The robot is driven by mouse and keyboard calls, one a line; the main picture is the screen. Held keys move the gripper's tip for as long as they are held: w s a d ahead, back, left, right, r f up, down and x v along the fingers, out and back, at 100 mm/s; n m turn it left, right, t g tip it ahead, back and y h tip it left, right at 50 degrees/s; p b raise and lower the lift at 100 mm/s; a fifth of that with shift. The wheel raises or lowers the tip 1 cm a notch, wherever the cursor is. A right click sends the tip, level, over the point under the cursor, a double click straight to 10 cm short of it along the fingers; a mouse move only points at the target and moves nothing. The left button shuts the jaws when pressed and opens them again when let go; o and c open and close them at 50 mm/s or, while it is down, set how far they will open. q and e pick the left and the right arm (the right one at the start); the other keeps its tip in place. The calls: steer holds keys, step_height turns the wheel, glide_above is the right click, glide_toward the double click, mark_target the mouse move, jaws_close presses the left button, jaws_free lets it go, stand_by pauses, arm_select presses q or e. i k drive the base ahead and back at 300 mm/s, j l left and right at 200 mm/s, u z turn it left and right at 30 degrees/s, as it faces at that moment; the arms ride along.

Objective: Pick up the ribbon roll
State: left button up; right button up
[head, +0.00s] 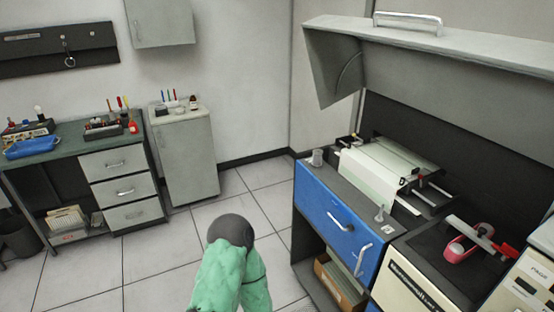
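I cannot make out a ribbon roll for certain. A pink-red looped object (462,248) with a pale bar across it lies on the dark top of the beige machine at the right. Neither of my grippers shows in the head view. A green-covered part with a dark grey rounded end, likely one of my arm links, shows at the bottom centre, apart from the cabinets.
A printer with pale paper (372,176) sits on the blue-fronted cabinet (325,208) under a raised grey hood (440,75). A green-topped desk (75,152) with drawers and a grey cabinet (187,160) stand at the left. Tiled floor (150,255) between them is clear.

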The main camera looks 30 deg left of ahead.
mark_target(317, 160)
steer(key=u, duration=1.25)
steer(key=l+u, duration=0.15)
steer(key=u, duration=1.1)
steer(key=l+u, duration=0.15)
steer(key=u, duration=1.1)
steer(key=l+u, duration=0.1)
steer(key=u, duration=1.15)
steer(key=z, duration=0.55)
steer(key=k+l+z, duration=0.1)
steer(key=z, duration=0.4)
steer(key=l+z, duration=0.1)
steer(key=z, duration=0.95)
steer(key=l+z, duration=0.15)
steer(key=z, duration=0.4)
steer(key=l+z, duration=0.1)
steer(key=z, duration=0.95)
steer(key=i+l+z, duration=0.1)
steer(key=z, duration=0.4)
